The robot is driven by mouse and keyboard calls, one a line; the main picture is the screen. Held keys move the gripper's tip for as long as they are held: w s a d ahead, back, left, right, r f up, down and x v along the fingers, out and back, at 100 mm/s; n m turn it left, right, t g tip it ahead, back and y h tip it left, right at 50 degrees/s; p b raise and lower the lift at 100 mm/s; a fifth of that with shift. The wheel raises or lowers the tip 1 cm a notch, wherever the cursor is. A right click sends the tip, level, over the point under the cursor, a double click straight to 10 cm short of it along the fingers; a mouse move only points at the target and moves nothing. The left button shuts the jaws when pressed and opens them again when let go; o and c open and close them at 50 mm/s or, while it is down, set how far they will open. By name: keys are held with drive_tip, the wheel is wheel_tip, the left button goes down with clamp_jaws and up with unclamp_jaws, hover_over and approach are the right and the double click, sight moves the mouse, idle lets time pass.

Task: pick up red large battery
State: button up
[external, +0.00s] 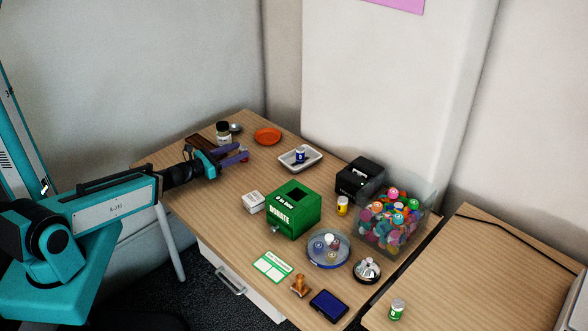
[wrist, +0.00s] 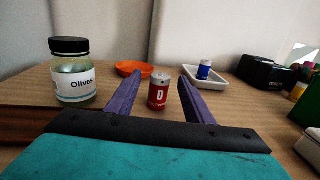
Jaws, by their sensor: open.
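The red large battery (wrist: 158,92) stands upright on the wooden table, marked with a white "D". In the wrist view it sits between the two purple fingers of my gripper (wrist: 161,95), with a gap on each side. My gripper is open and low over the table. In the external view my gripper (external: 236,155) is at the far left part of the table, and the battery is mostly hidden by the fingers.
An olives jar (wrist: 74,75) stands close to the left of my gripper. Behind are an orange plate (external: 268,136) and a white tray (external: 300,158) holding a blue battery (external: 300,155). A green donation box (external: 294,210) and a small white box (external: 254,202) stand to the right.

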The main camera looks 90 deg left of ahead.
drive_tip(key=shift+p+x, duration=0.3)
drive_tip(key=shift+x, duration=1.15)
drive_tip(key=shift+c, duration=0.4)
clamp_jaws()
